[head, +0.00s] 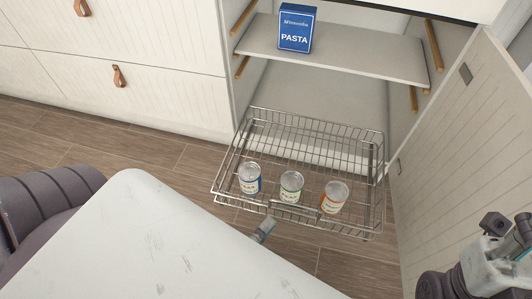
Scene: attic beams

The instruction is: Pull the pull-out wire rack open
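The pull-out wire rack (310,130) extends out of the open cabinet over the floor. Three cans stand in its front part: one with a blue label (249,179), one with a green label (291,187) and one with an orange label (335,197). A bar handle (296,209) sits on the rack's front edge. A grey tip of my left gripper (264,230) shows just left of and below this handle. My own white arm link hides the rest, so contact and grip are unclear. Part of my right arm shows at the lower right, its fingers not clearly visible.
The cabinet door (455,150) stands open on the right, beside the rack. A blue pasta box (297,28) stands on the shelf (345,56) above. Closed drawers with leather pulls (119,77) are on the left. Wooden floor (185,155) is clear left of the rack.

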